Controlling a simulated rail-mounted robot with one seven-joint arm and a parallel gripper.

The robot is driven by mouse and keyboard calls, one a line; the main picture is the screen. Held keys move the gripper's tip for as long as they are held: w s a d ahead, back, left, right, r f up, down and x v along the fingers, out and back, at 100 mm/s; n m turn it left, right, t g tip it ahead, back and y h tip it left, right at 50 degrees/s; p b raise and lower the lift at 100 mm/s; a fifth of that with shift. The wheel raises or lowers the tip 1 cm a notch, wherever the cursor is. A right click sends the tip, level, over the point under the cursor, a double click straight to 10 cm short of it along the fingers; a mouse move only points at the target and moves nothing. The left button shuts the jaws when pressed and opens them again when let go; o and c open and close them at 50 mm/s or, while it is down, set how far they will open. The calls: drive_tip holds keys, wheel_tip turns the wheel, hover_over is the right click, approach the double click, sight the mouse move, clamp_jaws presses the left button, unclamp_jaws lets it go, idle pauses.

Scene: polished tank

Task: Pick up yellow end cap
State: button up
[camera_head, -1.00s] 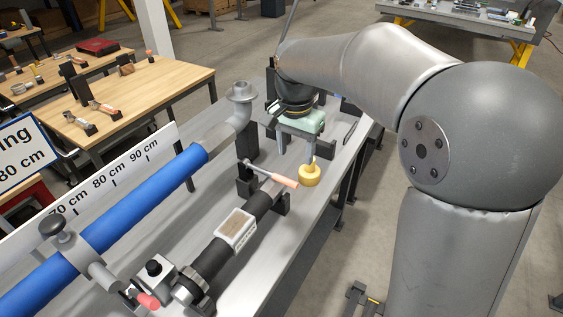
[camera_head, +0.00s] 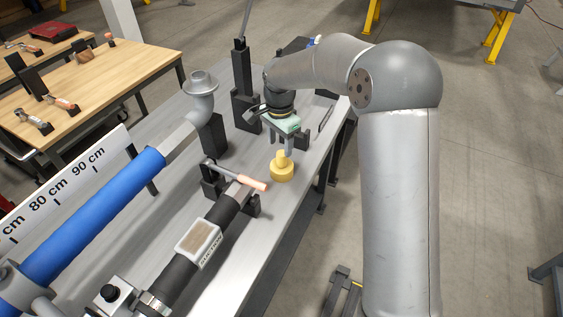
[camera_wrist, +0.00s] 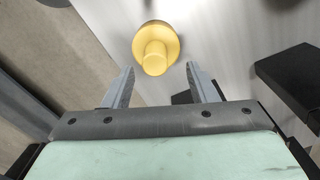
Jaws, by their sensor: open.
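The yellow end cap (camera_head: 282,168) stands on the grey metal bench top near its right edge, wide round base down and narrower knob up. In the wrist view the yellow end cap (camera_wrist: 156,48) lies ahead of the fingertips, roughly centred between them. My gripper (camera_head: 281,146) is just behind the cap in the head view, pointing down. In the wrist view my gripper (camera_wrist: 160,80) has its two grey fingers spread wide, with nothing between them. The cap looks apart from both fingers.
A handle with an orange grip (camera_head: 252,183) lies across black holders just left of the cap. A black tube with a label block (camera_head: 199,242) and a blue pipe (camera_head: 95,218) run along the bench (camera_head: 262,235). Black posts (camera_head: 245,105) stand behind. Bench surface right of the tube is clear.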

sight(282, 153)
drive_tip(key=f, duration=0.2)
drive_tip(key=f+p, duration=0.1)
drive_tip(key=f, duration=0.2)
drive_tip(key=shift+s+d+f+p, duration=0.2)
drive_tip(key=shift+d+f+p, duration=0.1)
drive_tip(key=shift+p, duration=0.1)
drive_tip(key=shift+c, duration=0.2)
drive_tip(key=c, duration=1)
